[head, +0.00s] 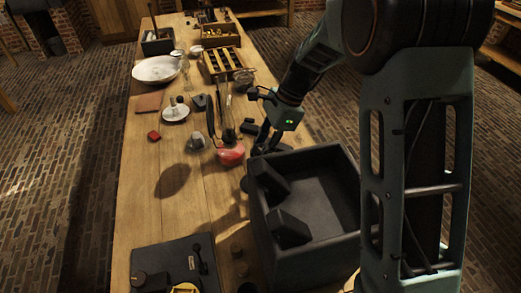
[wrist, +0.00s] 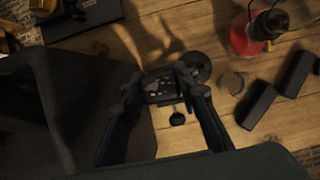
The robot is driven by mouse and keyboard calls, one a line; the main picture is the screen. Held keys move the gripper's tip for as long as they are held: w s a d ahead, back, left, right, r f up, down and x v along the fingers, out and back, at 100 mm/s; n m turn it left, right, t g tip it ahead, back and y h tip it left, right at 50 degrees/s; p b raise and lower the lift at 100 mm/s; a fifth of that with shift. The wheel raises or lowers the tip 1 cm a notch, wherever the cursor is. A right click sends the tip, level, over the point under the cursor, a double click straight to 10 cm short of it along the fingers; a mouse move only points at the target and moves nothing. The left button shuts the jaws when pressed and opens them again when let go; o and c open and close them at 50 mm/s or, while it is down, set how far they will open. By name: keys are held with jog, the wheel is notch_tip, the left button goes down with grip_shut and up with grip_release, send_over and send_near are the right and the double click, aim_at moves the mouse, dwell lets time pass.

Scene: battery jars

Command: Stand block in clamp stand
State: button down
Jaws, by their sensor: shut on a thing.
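In the wrist view my gripper (wrist: 160,88) is shut on a small dark block (wrist: 160,84), whose face shows pale specks. The block sits between the two fingertips above the table. A small dark knob-like piece (wrist: 177,118) shows just below the block; I cannot tell whether it touches it. A dark round disc (wrist: 197,66) lies just right of the fingertips, and I cannot tell whether it belongs to the clamp stand. In the head view my gripper (head: 264,143) is low beside the far end of a dark bin, and the held block is not clear there.
The deep dark bin (head: 330,165) stands close to my gripper, with dark angular pieces (head: 289,230) at its left side. A red glass vessel (head: 231,154) and dark blocks (wrist: 255,105) are nearby. A white dish (head: 156,70) lies farther off. The left table edge is mostly clear.

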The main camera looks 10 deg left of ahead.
jog(key=shift+f, duration=1.4)
dwell(1.8)
jog(key=shift+f+b, duration=2.55)
jog(key=shift+f, duration=1.6)
jog(key=c, duration=1.4)
grip_release()
jog(key=shift+r, duration=0.1)
